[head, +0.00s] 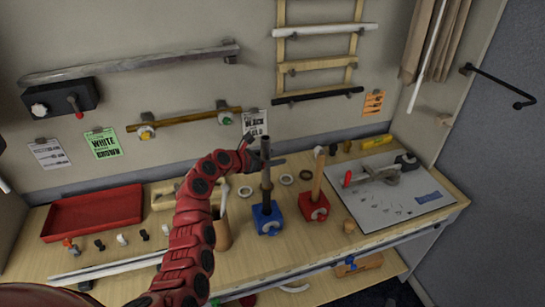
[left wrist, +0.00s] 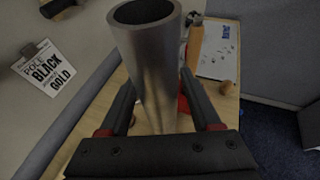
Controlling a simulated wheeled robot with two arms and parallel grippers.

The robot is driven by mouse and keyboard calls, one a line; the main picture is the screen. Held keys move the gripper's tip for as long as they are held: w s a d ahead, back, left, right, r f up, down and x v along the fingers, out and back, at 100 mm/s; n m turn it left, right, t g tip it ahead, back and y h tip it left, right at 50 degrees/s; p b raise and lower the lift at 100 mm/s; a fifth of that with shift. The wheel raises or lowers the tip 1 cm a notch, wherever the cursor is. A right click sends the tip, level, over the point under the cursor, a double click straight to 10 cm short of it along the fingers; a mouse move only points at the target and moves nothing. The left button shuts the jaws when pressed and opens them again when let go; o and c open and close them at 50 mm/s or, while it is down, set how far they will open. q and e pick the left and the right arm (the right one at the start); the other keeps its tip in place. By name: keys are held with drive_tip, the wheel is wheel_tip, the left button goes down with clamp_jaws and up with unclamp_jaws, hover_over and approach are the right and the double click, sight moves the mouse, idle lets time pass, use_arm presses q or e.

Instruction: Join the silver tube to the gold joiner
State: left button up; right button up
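The silver tube (left wrist: 155,75) stands upright between the fingers of my left gripper in the left wrist view, its open end up. In the head view the tube (head: 266,178) looks dark and stands in a blue clamp (head: 267,217). My left gripper (head: 263,155) is at its upper part. I cannot tell the gold joiner from the other small fittings. My right gripper is not in view.
A red clamp (head: 314,206) with a wooden pole stands just right of the blue one. A red tray (head: 92,212) and small fittings (head: 100,245) lie to the left. A pale board (head: 430,195) with tools is at the right. Poles hang on the wall behind.

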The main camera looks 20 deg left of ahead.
use_arm(q)
drive_tip(key=shift+o, duration=0.3)
drive_tip(key=shift+s+a, duration=0.1)
drive_tip(key=b+v, duration=0.6)
drive_tip(key=v, duration=1.1)
drive_tip(key=shift+b, duration=0.3)
